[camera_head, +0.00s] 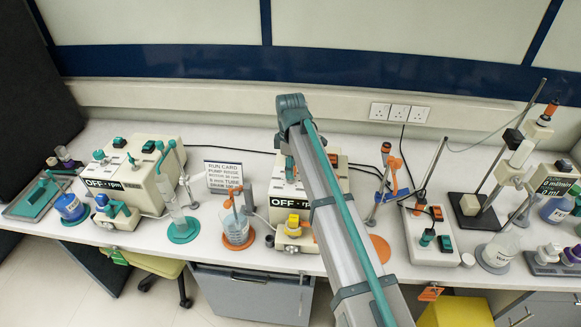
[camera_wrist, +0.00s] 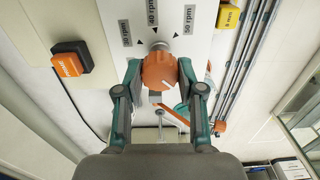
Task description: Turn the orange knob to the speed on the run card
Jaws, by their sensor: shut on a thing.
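The orange knob (camera_wrist: 160,72) sits between the two green-and-grey fingers of my gripper (camera_wrist: 159,78) in the wrist view, and the fingers are closed on its sides. A small white mark shows on the knob's right side. Around its top are black triangles and labels reading 30 rpm (camera_wrist: 126,33), 40 rpm (camera_wrist: 153,12) and 50 rpm (camera_wrist: 189,19). The run card (camera_head: 223,177) stands at the back of the bench in the head view; its speed line is too small to read surely. My arm hides the gripper and knob there.
In the wrist view, an orange switch (camera_wrist: 72,63) is at left and a yellow 8 mm tag (camera_wrist: 228,16) at upper right. In the head view, a white pump with an OFF-rpm display (camera_head: 104,184) stands left. A beaker (camera_head: 236,232) stands left of my arm.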

